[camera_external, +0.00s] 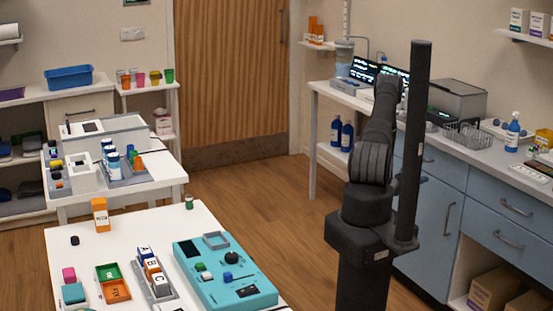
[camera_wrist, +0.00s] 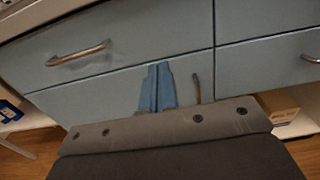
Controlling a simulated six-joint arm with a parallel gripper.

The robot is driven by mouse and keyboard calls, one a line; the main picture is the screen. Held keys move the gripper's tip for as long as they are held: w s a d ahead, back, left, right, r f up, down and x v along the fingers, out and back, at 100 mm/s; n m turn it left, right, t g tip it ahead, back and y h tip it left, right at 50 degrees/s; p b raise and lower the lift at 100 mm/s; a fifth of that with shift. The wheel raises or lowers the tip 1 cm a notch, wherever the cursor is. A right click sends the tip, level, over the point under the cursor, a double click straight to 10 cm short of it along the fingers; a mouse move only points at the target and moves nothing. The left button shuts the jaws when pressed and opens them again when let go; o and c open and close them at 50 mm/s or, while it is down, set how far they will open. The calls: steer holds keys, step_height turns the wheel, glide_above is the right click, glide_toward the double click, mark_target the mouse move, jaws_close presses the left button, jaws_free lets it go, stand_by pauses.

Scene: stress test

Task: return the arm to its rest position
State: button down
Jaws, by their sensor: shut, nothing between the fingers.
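My arm (camera_external: 374,160) stands folded upright on its dark pedestal, to the right of the white table. My gripper (camera_wrist: 157,90) shows in the wrist view as two blue fingers side by side, shut with nothing between them. It points toward the blue cabinet fronts (camera_wrist: 110,80), and no contact with them is visible.
A white table (camera_external: 215,225) at front left holds a teal board (camera_external: 225,275), lettered blocks (camera_external: 152,268) and small trays. The blue cabinets (camera_external: 430,205) under the right counter stand close to my arm. Wooden floor (camera_external: 250,195) is clear between table and counter.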

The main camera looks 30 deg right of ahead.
mark_target(450, 172)
steer(key=d, duration=1.3)
steer(key=shift+d, duration=0.35)
